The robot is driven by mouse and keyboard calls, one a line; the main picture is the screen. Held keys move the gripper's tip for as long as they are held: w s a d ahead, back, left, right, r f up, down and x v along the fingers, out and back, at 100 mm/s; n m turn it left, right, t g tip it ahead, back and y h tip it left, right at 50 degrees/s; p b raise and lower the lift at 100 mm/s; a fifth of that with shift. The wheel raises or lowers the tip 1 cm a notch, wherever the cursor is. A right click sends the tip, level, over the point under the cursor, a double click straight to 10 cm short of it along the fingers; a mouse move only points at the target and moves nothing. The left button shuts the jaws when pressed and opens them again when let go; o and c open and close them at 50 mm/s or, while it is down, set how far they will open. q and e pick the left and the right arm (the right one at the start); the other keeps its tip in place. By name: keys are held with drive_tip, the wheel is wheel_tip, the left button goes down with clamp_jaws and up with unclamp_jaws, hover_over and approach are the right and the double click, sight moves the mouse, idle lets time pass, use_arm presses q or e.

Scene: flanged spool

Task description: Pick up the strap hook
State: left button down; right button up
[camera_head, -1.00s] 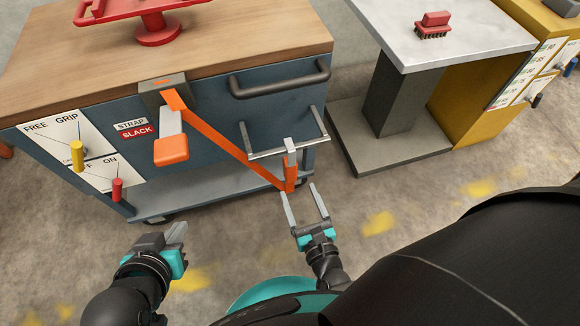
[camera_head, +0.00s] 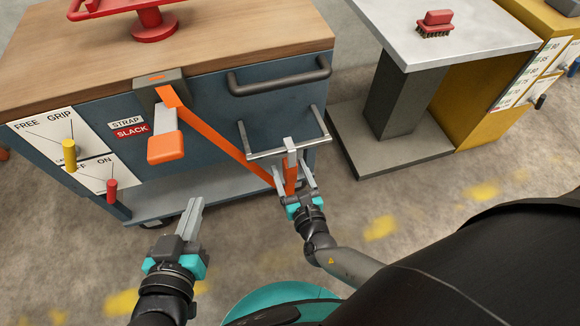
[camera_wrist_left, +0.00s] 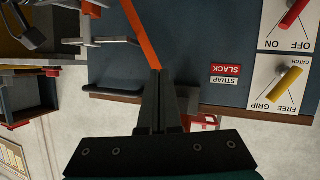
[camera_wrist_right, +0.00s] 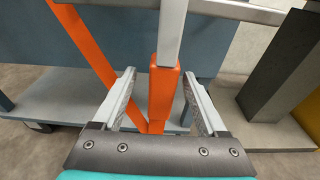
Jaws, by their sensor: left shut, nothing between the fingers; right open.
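The strap hook (camera_head: 291,146) is a grey metal piece at the front bar (camera_head: 268,153) of the blue cart. An orange lower part hangs below it, joined to the orange strap (camera_head: 222,138). My right gripper (camera_head: 293,177) is open with its fingers on either side of that orange part. In the right wrist view the hook's grey shank (camera_wrist_right: 172,35) rises above the orange part (camera_wrist_right: 163,90), which stands between the fingers; I cannot tell whether they touch it. My left gripper (camera_head: 195,212) is shut and empty, left of the strap and in front of the cart.
The cart (camera_head: 205,85) carries a strap box with an orange-ended lever (camera_head: 165,146), yellow (camera_head: 69,153) and red (camera_head: 112,188) knobs, and a dark handle (camera_head: 280,78). A grey table (camera_head: 460,35) with a red brush (camera_head: 435,22) stands right. Floor in front is clear.

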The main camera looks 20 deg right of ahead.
sight(286, 158)
drive_tip(key=shift+w+d+f+b, duration=0.15)
drive_tip(key=shift+w+b, duration=0.15)
drive_tip(key=shift+w, duration=0.45)
drive_tip(key=shift+w+d+f+b, duration=0.15)
drive_tip(key=shift+w+b, duration=0.1)
drive_tip(key=shift+w, duration=0.45)
use_arm(q)
drive_tip(key=shift+s+d+r+n+t+h+b, duration=0.25)
drive_tip(key=shift+d+r+t, duration=0.3)
drive_tip(key=shift+t, duration=0.3)
drive_tip(key=shift+s+d+r+n+t+h+b, duration=0.15)
drive_tip(key=shift+s+d+r+t+h, duration=0.3)
drive_tip(key=shift+t, duration=0.4)
use_arm(e)
drive_tip(key=shift+w, duration=0.85)
use_arm(q)
drive_tip(key=shift+w, duration=0.1)
use_arm(e)
clamp_jaws()
